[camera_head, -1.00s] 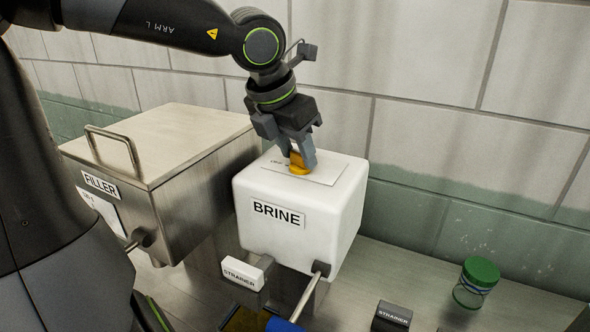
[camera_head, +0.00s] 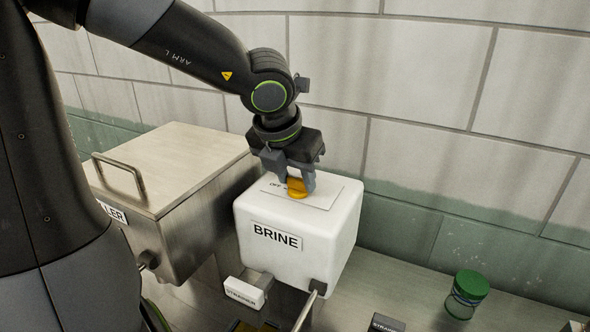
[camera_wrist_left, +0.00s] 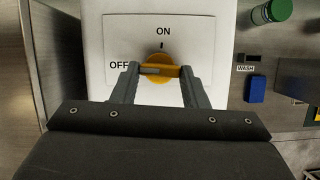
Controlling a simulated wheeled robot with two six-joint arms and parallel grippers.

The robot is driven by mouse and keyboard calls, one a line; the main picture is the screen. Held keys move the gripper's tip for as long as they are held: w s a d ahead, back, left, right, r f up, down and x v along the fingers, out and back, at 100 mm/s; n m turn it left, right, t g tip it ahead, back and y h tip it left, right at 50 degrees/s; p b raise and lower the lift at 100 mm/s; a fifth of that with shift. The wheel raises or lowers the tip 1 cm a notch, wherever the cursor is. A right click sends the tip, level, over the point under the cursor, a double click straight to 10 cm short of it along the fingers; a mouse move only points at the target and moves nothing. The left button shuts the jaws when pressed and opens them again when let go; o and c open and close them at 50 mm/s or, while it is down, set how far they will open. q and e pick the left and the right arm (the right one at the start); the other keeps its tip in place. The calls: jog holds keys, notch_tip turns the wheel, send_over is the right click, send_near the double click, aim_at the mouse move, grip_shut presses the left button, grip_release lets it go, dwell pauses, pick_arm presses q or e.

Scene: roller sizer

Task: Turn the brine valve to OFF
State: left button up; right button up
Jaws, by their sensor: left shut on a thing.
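The brine valve is a yellow knob (camera_head: 297,189) on the top face of the white box labelled BRINE (camera_head: 318,232). The wrist view shows the knob (camera_wrist_left: 158,72) on a plate marked ON above it and OFF to its left. The knob's raised bar lies level across the picture, with a grey mark on its left half, toward OFF. My left gripper (camera_head: 290,188) comes down from above and is shut on the knob, one finger at each end of the bar. The wrist view shows both fingers (camera_wrist_left: 158,80). My right gripper is out of view.
A steel filler box (camera_head: 172,170) with a handle stands left of the brine box. STRAINER blocks (camera_head: 244,291) and a metal rod are at the front. A green-lidded jar (camera_head: 467,294) stands at the right. A tiled wall (camera_head: 440,120) rises behind.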

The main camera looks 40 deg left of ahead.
pick_arm(q)
jog(key=o, duration=1)
jog(key=p+v, duration=0.3)
jog(key=v, duration=1.4)
jog(key=shift+s+r, duration=0.15)
jog(key=shift+s, duration=0.1)
